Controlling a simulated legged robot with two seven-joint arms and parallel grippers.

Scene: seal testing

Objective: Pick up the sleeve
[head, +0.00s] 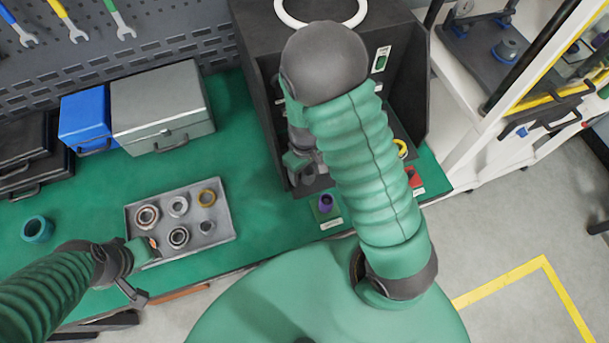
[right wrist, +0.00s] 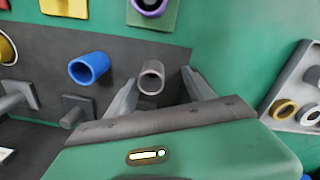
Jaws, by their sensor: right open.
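In the right wrist view a grey, hollow sleeve (right wrist: 151,77) lies at the dark fixture, its open end facing the camera. My right gripper (right wrist: 160,80) is open, and its two fingers stand on either side of this sleeve in the picture; I cannot tell whether they touch it. A blue sleeve (right wrist: 89,69) sits just left of it, outside the fingers. In the head view my right gripper (head: 300,165) is partly hidden by my own arm, in front of the black fixture. My left gripper (head: 138,252) is at the lower left corner of the tray; its fingers are unclear.
A grey tray (head: 210,236) with several rings lies on the green bench. A purple ring on a green pad (head: 329,216), a teal ring (head: 37,229), a grey case (head: 160,105) and a blue box (head: 84,115) are around. The black fixture (head: 262,60) walls in the right gripper.

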